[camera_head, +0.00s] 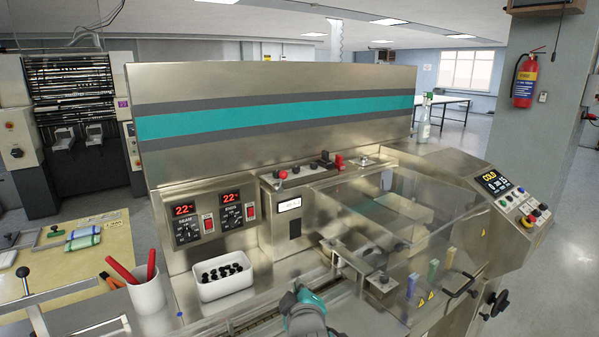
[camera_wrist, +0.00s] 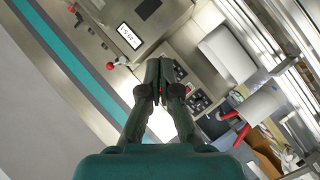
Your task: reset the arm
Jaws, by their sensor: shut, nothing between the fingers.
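My gripper shows in the wrist view (camera_wrist: 160,85), its two dark fingers closed together with nothing between them. In the head view, the teal and grey end of my arm (camera_head: 304,312) is at the bottom centre, in front of the flow wrapper (camera_head: 270,85). The fingertips cannot be made out there. The wrist view is rotated. It shows the wrapper's small display (camera_wrist: 124,37) and a red-knobbed lever (camera_wrist: 120,62) beyond the fingers.
A white bin of black parts (camera_head: 222,284) and a white cup with red-handled tools (camera_head: 148,296) stand left of my arm. A clear guard (camera_head: 400,215) covers the machine to the right. Two temperature panels (camera_head: 208,216) face forward. A table (camera_head: 75,268) stands at left.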

